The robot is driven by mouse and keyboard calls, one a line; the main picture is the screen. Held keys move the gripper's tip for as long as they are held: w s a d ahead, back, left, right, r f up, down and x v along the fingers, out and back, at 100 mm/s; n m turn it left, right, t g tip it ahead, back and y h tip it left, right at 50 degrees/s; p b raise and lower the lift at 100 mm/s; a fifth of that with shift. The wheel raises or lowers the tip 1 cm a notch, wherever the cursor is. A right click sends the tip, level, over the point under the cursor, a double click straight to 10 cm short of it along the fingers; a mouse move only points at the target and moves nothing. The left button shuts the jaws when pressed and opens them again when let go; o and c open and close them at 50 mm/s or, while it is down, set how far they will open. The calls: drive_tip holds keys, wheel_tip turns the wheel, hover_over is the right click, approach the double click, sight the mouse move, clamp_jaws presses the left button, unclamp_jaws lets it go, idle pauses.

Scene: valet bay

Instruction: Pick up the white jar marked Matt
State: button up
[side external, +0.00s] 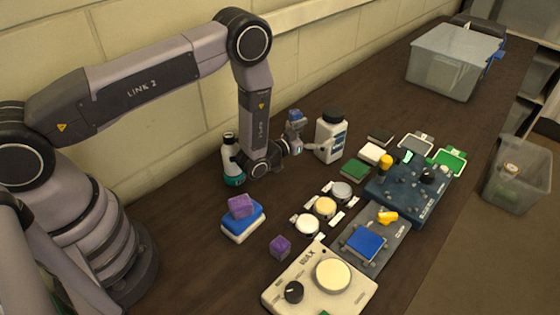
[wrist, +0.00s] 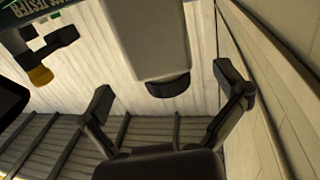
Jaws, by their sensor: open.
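A white jar (side external: 331,138) with a black cap and dark blue marking stands upright near the wall; the marking is too small to read. My gripper (side external: 315,148) is open at its left side in the side external view. In the wrist view the jar (wrist: 150,40) hangs from the top edge with its black cap pointing down. The open fingers (wrist: 168,86) are on either side of the cap in that picture, with gaps showing. I cannot tell whether the jar lies between the fingers in depth.
A white and teal bottle (side external: 231,160) stands left of my wrist. In front are several small round pots with labels, a green block (side external: 354,171), a white block (side external: 372,153) and a blue-grey fixture (side external: 400,192). A clear bin (side external: 445,75) stands far back.

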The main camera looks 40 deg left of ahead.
sight(332, 122)
drive_tip(key=w, duration=0.3)
drive_tip(key=w+d, duration=0.1)
drive_tip(key=w, duration=0.1)
drive_tip(key=shift+r, duration=0.1)
drive_tip(key=c, duration=1.2)
drive_tip(key=shift+r, duration=0.1)
drive_tip(key=shift+c, duration=0.6)
